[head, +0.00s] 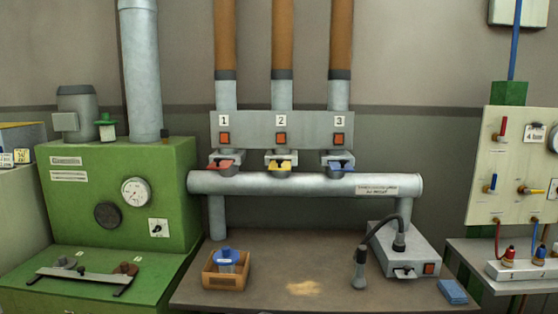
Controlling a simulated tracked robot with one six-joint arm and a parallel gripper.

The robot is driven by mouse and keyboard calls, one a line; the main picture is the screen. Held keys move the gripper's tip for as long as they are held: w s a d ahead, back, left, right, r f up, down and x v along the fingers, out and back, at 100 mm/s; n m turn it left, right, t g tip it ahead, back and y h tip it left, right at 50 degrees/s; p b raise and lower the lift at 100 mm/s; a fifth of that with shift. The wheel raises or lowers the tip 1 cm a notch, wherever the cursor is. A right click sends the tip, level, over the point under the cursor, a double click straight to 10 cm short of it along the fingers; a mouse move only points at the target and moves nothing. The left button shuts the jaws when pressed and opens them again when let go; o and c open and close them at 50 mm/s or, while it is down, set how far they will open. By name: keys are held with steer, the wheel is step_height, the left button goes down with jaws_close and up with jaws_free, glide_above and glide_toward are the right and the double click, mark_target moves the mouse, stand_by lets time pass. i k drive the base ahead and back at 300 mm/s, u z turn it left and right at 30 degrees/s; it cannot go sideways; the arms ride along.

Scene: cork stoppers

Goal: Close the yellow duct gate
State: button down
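The yellow duct gate (278,167) is the middle one of three, under the label 2 and an orange-red button on the grey panel. It sits just above the horizontal grey pipe, and its yellow handle faces the front. I cannot tell from here how far the gate is open. The red gate (221,164) is to its left under label 1, and the blue gate (340,167) is to its right under label 3. My gripper is not in view.
A dark bench (245,295) below holds a wooden box (223,280) with a blue-topped item, a hose nozzle (360,270), a grey unit (420,248) and a blue pad (453,291). A green machine (110,215) stands left, a valve board (515,165) right. The space before the gates looks clear.

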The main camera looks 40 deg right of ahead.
mark_target(279, 164)
steer(key=z, duration=0.5)
steer(key=i, duration=0.9)
steer(key=z, duration=0.6)
